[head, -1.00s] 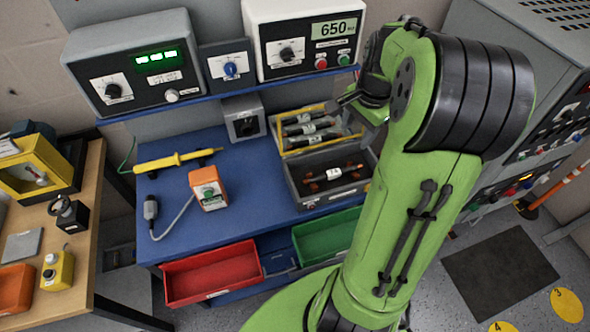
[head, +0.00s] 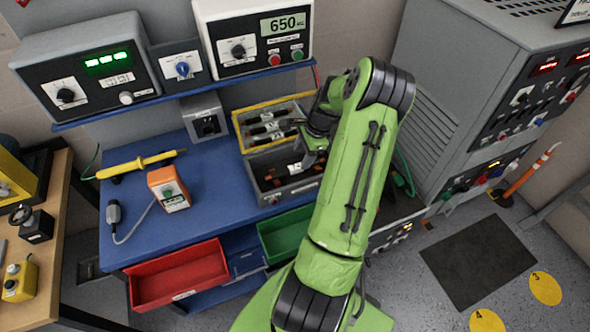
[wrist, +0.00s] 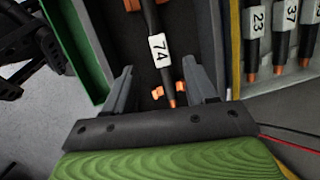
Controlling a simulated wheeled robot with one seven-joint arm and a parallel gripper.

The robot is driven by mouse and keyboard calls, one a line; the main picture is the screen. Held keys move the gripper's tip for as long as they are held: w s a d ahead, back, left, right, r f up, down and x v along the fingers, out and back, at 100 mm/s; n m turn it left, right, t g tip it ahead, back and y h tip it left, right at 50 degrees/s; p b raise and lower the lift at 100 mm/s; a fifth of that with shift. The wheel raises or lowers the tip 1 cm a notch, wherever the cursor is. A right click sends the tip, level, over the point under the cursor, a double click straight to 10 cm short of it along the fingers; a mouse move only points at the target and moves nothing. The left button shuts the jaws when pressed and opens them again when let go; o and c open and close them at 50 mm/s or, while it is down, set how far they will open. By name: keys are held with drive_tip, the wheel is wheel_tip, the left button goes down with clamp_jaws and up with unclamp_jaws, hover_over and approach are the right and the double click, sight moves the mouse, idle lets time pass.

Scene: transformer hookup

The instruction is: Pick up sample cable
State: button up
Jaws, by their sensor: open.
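A black cable piece with copper-orange ends and a white label reading 74 (wrist: 158,50) lies in a dark grey bin. In the head view its white label (head: 294,168) shows in the grey bin (head: 270,199), partly hidden by my gripper. My gripper (wrist: 158,68) is open, with its two grey fingers on either side of the cable's near end. The fingers appear to be above the cable; whether they touch it I cannot tell. In the head view my gripper (head: 312,158) is over the right part of the bin.
A yellow-edged rack (head: 240,134) behind the bin holds several labelled cables, including 23 (wrist: 258,18) and 37 (wrist: 291,12). A green bin (head: 280,232) and a red bin (head: 180,275) hang in front. An orange device (head: 168,189) and a yellow probe (head: 140,165) lie left.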

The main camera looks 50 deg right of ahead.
sight(296, 167)
drive_tip(key=x, duration=0.6)
drive_tip(key=shift+w+a+r, duration=0.1)
drive_tip(key=shift+w, duration=0.05)
drive_tip(key=shift+r, duration=0.1)
clamp_jaws()
